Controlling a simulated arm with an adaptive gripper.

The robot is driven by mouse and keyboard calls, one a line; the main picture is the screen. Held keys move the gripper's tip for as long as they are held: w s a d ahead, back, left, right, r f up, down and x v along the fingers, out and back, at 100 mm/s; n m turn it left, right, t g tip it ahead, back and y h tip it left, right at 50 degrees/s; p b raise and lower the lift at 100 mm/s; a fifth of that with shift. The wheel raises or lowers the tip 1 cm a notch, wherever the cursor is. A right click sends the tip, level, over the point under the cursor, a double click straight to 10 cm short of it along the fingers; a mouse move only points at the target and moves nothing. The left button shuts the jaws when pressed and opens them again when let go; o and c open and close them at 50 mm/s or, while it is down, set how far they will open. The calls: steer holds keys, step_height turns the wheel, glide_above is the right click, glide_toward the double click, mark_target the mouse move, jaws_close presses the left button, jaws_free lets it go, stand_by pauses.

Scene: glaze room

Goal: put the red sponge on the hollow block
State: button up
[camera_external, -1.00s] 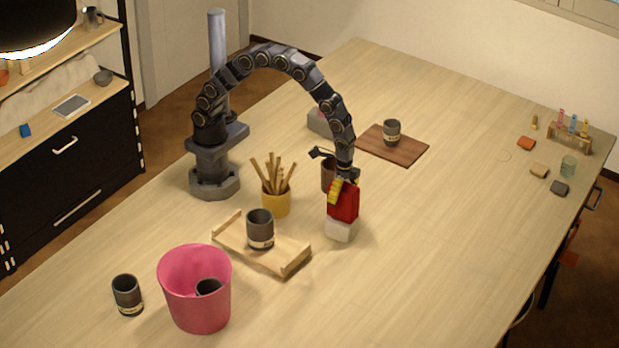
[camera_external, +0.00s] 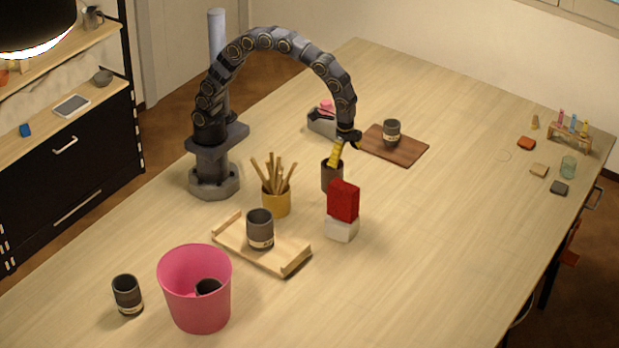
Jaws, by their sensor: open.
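The red sponge (camera_external: 343,200) stands upright on top of a pale block (camera_external: 341,231) on the table, right of centre. The sponge's underside rests on the block; whether this block is hollow cannot be seen from this angle. My gripper (camera_external: 337,154) is open and empty, above and behind the sponge and apart from it. Its yellow finger shows in front of a brown cup (camera_external: 331,177); whether it touches the cup cannot be told.
A grey holder with a pink item (camera_external: 322,122) stands behind. A cup sits on a brown board (camera_external: 408,152). Left are a yellow pot of sticks (camera_external: 276,202), a wooden tray (camera_external: 291,263) with a cup, and a pink bucket (camera_external: 195,302). The table's right front is clear.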

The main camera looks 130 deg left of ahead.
steer(key=s+d+r, duration=0.2)
steer(key=s, duration=0.8)
steer(key=s+d+r+g, duration=0.1)
steer(key=s+d, duration=0.1)
steer(key=s, duration=0.9)
steer(key=s+d+r, duration=0.1)
steer(key=s+r, duration=0.1)
steer(key=s, duration=0.9)
steer(key=shift+d+r+g, duration=0.3)
steer(key=shift+d, duration=0.1)
steer(key=shift+s, duration=0.1)
